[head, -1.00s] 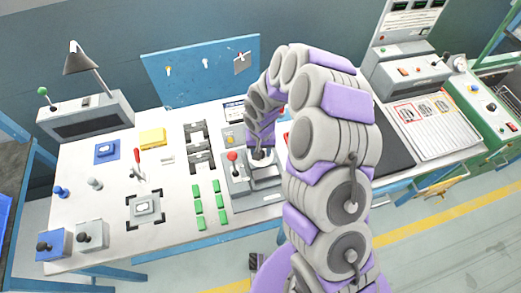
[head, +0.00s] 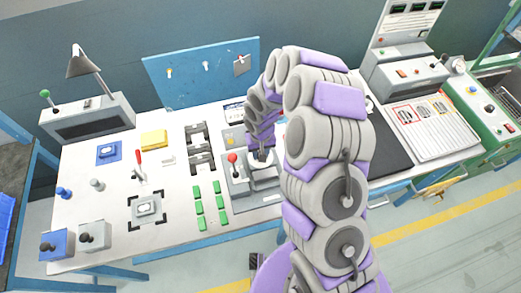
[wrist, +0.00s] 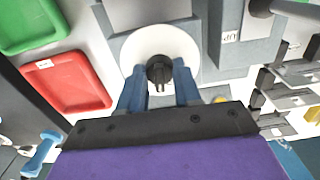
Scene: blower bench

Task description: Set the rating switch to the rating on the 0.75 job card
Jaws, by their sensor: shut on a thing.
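The rating switch appears in the wrist view as a black knob (wrist: 159,70) at the centre of a round white dial (wrist: 178,45) on a grey panel. My gripper (wrist: 159,85) has its blue fingers on either side of the knob and is shut on it. The dial's markings are not readable. In the head view my gripper (head: 262,155) is low over the grey switch box (head: 238,188), and my arm hides part of it. I cannot pick out a readable 0.75 job card; a small card (head: 234,112) stands behind the box, partly hidden, its print too small.
A red tray (wrist: 66,82) and a green tray (wrist: 32,24) lie left in the wrist view. Black clips (head: 199,148) and green blocks (head: 197,208) lie on the bench left of the box.

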